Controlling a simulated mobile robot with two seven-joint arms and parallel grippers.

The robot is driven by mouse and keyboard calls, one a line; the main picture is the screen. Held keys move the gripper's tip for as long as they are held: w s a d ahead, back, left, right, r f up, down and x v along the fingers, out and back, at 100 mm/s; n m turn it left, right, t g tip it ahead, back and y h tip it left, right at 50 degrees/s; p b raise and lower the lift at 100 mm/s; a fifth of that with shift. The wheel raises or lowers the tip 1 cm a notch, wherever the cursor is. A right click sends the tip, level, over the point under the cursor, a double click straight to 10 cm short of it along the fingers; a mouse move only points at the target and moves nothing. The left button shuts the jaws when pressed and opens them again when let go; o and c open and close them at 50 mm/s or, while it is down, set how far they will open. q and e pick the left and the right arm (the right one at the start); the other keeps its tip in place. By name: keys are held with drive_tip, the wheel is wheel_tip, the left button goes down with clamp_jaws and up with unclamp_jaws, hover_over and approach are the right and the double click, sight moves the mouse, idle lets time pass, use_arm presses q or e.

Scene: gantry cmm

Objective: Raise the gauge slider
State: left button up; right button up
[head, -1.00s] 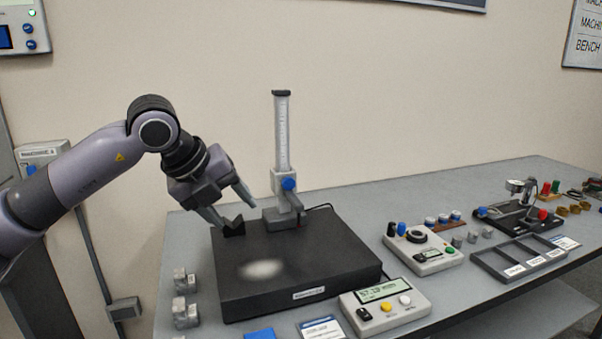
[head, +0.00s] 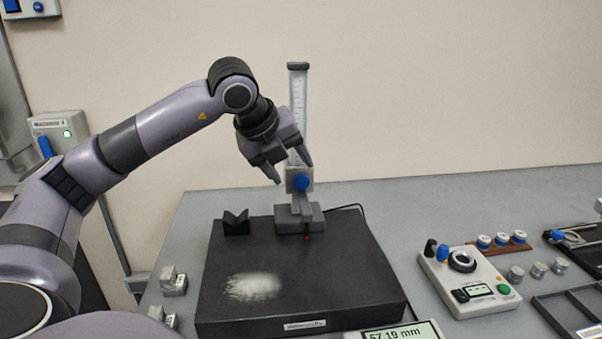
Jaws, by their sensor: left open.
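The height gauge stands upright at the back of a black surface plate (head: 335,275). It has a pale column (head: 299,90) with a scale and a grey base (head: 299,220). Its slider, with a blue knob (head: 301,183), sits low on the column, a little above the base. My left gripper (head: 294,172) is open, pointing down, with its fingers at the slider's height. One finger is left of the slider and the other overlaps its upper part in the picture. I cannot tell whether they touch it. My right gripper is not in view.
A black V-block (head: 236,222) stands on the plate left of the gauge. A display (head: 400,332) in front reads 57.19 mm. A control box (head: 467,283) and several small pieces lie to the right. Grey metal blocks (head: 173,282) stand left of the plate.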

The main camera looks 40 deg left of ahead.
sight(298, 177)
use_arm(q)
drive_tip(key=shift+x, duration=2.2)
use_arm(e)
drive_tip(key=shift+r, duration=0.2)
